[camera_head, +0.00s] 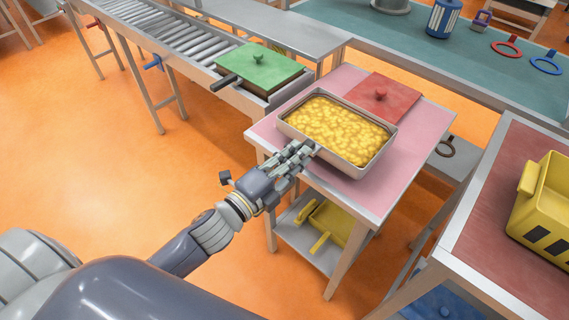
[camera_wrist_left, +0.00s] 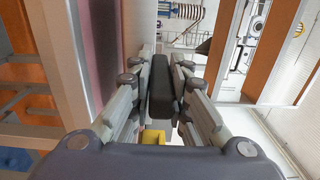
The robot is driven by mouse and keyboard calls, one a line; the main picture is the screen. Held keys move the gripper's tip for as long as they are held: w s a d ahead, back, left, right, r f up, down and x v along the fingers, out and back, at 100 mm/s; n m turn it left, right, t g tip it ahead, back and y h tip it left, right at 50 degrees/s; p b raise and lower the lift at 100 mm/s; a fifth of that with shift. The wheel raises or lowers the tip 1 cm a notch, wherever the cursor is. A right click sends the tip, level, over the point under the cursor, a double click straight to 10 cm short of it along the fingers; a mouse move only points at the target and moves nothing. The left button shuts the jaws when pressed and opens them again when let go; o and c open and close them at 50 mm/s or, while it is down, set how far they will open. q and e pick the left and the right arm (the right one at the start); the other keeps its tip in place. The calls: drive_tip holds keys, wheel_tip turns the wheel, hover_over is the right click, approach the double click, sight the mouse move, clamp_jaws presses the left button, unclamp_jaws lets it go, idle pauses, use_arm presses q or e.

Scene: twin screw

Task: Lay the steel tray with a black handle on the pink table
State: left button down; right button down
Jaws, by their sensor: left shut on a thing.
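The steel tray (camera_head: 342,164) is a rectangular metal pan filled with yellow pieces. It is level over the middle of the pink table (camera_head: 402,168), close to its top; I cannot tell whether it touches. My left gripper (camera_head: 306,151) reaches in from the lower left to the tray's near left side. In the left wrist view, my left gripper (camera_wrist_left: 160,85) is shut on the black handle (camera_wrist_left: 161,92), which lies between its fingers. The gripper hides the handle in the head view. My right gripper is not in view.
A red lid (camera_head: 384,98) with a knob lies on the pink table behind the tray. A red-brown table (camera_head: 510,190) with a yellow crate (camera_head: 545,210) is at right. The pink table's front right is clear.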

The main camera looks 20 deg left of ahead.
use_arm(q)
drive_tip(key=shift+w+d+f+b, duration=0.25)
drive_tip(key=shift+w+f+b, duration=0.05)
drive_tip(key=shift+w, duration=0.3)
drive_tip(key=shift+w+d+f+b, duration=0.2)
drive_tip(key=shift+w+f+b, duration=0.05)
drive_tip(key=shift+w, duration=0.3)
drive_tip(key=shift+f+b, duration=0.6)
drive_tip(key=shift+f, duration=0.25)
drive_tip(key=shift+f, duration=0.25)
drive_tip(key=shift+f+b, duration=0.3)
drive_tip(key=shift+b, duration=0.1)
